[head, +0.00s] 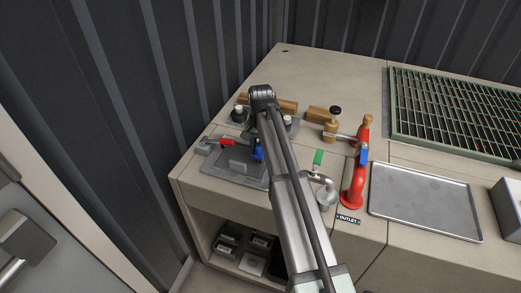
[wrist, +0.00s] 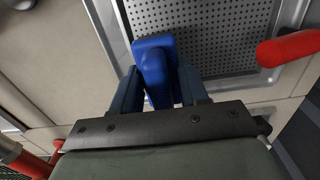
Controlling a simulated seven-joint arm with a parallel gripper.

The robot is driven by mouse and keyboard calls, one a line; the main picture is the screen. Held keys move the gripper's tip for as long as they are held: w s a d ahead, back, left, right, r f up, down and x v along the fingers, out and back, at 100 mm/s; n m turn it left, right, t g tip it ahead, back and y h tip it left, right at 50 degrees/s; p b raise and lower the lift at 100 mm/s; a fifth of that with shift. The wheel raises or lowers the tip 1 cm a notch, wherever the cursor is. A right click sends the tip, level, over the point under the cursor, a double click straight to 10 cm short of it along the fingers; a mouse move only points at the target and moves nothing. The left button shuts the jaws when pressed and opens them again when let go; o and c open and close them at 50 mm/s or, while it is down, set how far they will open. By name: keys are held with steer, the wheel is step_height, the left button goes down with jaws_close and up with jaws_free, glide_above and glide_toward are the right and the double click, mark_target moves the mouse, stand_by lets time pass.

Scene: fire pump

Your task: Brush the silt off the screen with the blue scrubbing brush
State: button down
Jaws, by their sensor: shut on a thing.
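The blue scrubbing brush (wrist: 154,45) is between the two fingers of my gripper (wrist: 159,88) in the wrist view, which are shut on its handle. Its blue head overlaps the left part of the screen (wrist: 222,32), a grey plate with rows of small holes in a metal frame. I cannot tell whether the brush touches the screen. No silt stands out on the visible holes; the brush and gripper hide part of the plate. In the head view the brush shows as a small blue patch (head: 258,150) beside my arm, over a grey plate at the bench's left end.
A red handle (wrist: 287,47) lies right of the screen; it also shows in the head view (head: 226,142). A metal tray (head: 425,200) and green grating (head: 455,112) lie right.

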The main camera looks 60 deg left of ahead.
steer(key=shift+r, duration=2.2)
steer(key=shift+r, duration=1.5)
